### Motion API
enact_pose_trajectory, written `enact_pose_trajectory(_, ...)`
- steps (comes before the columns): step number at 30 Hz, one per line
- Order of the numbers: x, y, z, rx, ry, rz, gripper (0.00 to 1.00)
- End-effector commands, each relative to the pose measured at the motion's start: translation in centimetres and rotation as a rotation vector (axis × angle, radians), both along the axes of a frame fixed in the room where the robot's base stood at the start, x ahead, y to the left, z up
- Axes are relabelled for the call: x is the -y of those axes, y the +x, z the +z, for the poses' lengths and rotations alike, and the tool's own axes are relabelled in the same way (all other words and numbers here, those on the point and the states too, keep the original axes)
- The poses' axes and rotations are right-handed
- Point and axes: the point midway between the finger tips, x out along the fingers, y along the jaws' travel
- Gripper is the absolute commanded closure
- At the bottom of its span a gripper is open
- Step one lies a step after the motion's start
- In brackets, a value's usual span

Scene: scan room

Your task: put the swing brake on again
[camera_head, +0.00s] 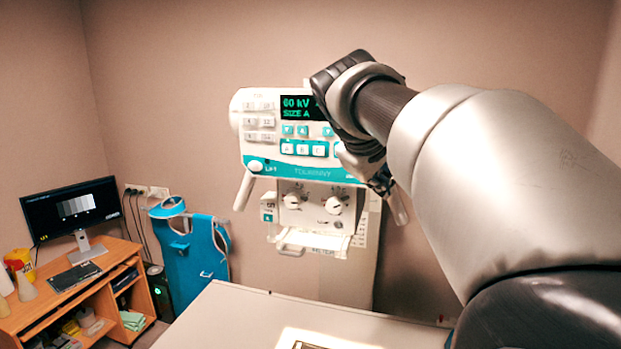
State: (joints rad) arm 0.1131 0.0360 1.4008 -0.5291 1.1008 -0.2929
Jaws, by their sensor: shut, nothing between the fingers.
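The X-ray tube head (262,105) hangs in the middle, with a lit display (297,107) reading "60 kV SIZE A" and rows of buttons. A round white control (255,166) marked "Lift" sits at the panel's lower left. I cannot make out a control labelled as the swing brake; my arm hides the panel's right side. My gripper (381,186) is shut and empty, pointing down at the panel's lower right, by the right handle (398,207). Whether it touches the panel is unclear.
Two round knobs (334,205) sit on the collimator below the panel. The left handle (243,190) hangs free. A pale table (230,318) lies in front. A desk with a monitor (72,210) and a blue apron (190,250) stand at left.

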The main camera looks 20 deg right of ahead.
Motion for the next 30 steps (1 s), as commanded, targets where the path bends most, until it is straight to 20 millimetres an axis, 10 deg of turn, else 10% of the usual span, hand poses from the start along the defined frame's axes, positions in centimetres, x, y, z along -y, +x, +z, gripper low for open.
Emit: enact_pose_trajectory(30, -3.0, -4.4, 0.0, 0.001, 0.000, -0.001, 1.00)
